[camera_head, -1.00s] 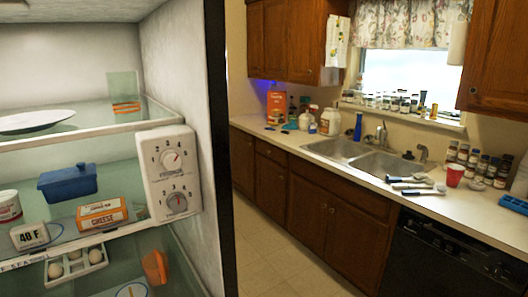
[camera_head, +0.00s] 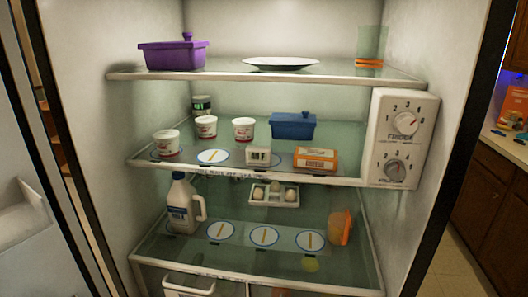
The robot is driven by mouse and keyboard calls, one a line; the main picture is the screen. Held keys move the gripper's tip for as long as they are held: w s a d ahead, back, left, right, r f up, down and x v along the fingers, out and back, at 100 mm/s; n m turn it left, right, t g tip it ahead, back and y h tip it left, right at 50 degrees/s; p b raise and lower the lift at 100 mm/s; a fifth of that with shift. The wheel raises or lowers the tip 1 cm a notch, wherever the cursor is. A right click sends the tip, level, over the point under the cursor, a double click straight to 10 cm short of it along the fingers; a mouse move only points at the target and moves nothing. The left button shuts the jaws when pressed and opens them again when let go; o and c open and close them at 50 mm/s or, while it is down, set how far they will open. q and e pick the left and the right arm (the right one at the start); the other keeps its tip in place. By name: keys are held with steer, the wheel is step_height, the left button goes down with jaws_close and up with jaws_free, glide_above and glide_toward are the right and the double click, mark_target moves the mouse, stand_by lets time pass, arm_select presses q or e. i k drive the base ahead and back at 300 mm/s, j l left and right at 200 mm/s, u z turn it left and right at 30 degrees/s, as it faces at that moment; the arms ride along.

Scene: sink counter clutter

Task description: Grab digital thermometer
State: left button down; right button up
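The digital thermometer (camera_head: 258,156) is a small white box with a display, standing near the front edge of the middle fridge shelf. It stands between a round white-and-blue marker on its left and an orange-and-white cheese box (camera_head: 315,158) on its right. Its display is too small to read now. Neither of my grippers is in view.
Several white-and-red cups (camera_head: 243,129) and a blue lidded container (camera_head: 293,125) share the middle shelf. A purple container (camera_head: 173,53) and a plate (camera_head: 281,63) are above. A milk jug (camera_head: 184,203) and an egg tray (camera_head: 273,194) are below. A dial box (camera_head: 402,138) is at right.

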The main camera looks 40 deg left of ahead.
mark_target(256, 156)
steer(key=u, duration=1.15)
